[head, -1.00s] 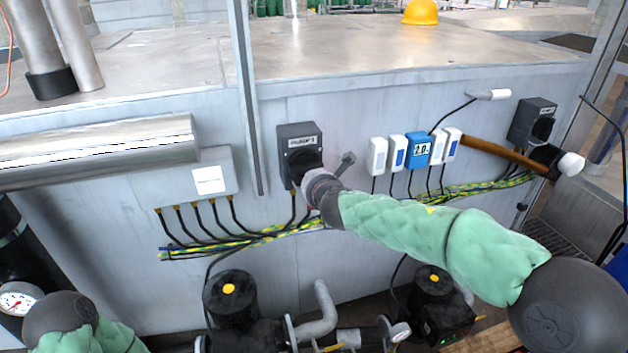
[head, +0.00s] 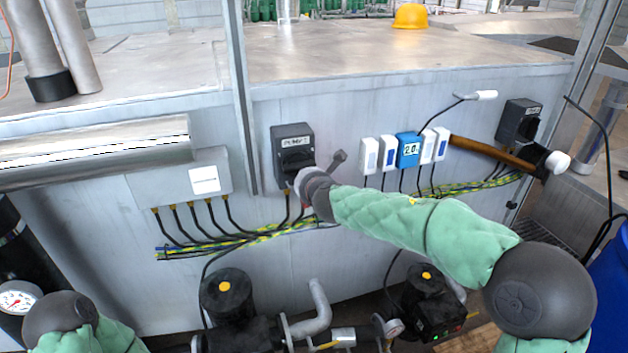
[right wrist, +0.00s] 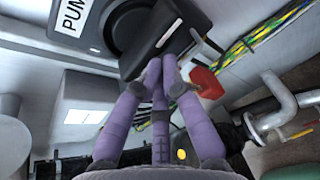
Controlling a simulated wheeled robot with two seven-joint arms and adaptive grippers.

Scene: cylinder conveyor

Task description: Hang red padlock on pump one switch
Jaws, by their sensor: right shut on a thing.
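The pump one switch (head: 293,150) is a dark box with a white label and black knob on the grey panel. It fills the top of the right wrist view, where its knob (right wrist: 165,38) is close up. My right gripper (head: 304,186) is at the knob's lower edge, its fingers largely hidden by the wrist. In the right wrist view its purple fingers (right wrist: 161,70) are drawn together, tips at the knob. The red padlock (right wrist: 207,83) shows just right of the fingers, partly covered; whether its shackle passes through the knob cannot be told. My left gripper is out of view.
White and blue modules (head: 408,150) and a second switch (head: 518,121) are further right. Yellow-green cables (head: 255,238) run below. Pumps (head: 228,295) stand beneath the panel.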

